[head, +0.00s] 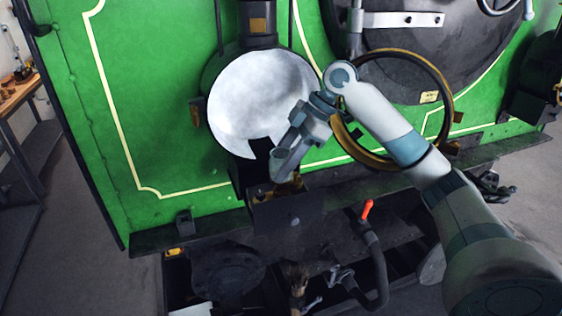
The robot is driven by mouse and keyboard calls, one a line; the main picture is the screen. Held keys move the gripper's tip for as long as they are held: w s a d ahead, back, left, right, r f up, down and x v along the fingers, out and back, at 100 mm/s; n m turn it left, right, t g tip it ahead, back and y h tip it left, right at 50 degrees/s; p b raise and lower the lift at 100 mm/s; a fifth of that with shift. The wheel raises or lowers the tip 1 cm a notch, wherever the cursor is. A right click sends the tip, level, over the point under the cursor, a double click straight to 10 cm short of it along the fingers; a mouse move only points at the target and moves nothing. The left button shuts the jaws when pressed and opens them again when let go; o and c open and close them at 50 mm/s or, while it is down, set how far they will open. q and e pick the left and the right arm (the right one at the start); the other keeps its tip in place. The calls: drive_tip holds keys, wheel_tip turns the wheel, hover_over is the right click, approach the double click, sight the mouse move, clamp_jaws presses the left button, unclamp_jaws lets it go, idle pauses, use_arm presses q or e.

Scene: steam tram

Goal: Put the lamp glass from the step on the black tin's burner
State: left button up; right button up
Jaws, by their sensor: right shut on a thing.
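My right gripper (287,168) reaches in from the right and points down. It is shut on a greyish, see-through piece that looks like the lamp glass (279,161). The glass is held just above a brass-coloured burner (289,187) on top of the black tin (288,217), in front of the tram's green end. In the picture the lower end of the glass meets the burner's top; I cannot tell whether they touch. The fingers partly hide the glass and burner. My left gripper is not in view.
A large round white lamp face (257,95) is behind the gripper. A brass-rimmed ring (440,75) lies behind my right arm. A dark step ledge (190,233) runs along the green panel (145,120). Below are a hose with a red handle (367,209) and a coupling. A workbench (18,92) stands far left.

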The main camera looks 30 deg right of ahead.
drive_tip(key=shift+f+b, duration=0.55)
drive_tip(key=shift+f, duration=0.8)
drive_tip(key=shift+f, duration=0.8)
idle(0.7)
drive_tip(key=shift+f, duration=0.45)
idle(0.8)
drive_tip(key=o, duration=1.1)
drive_tip(key=shift+o, duration=0.2)
drive_tip(key=shift+r, duration=0.1)
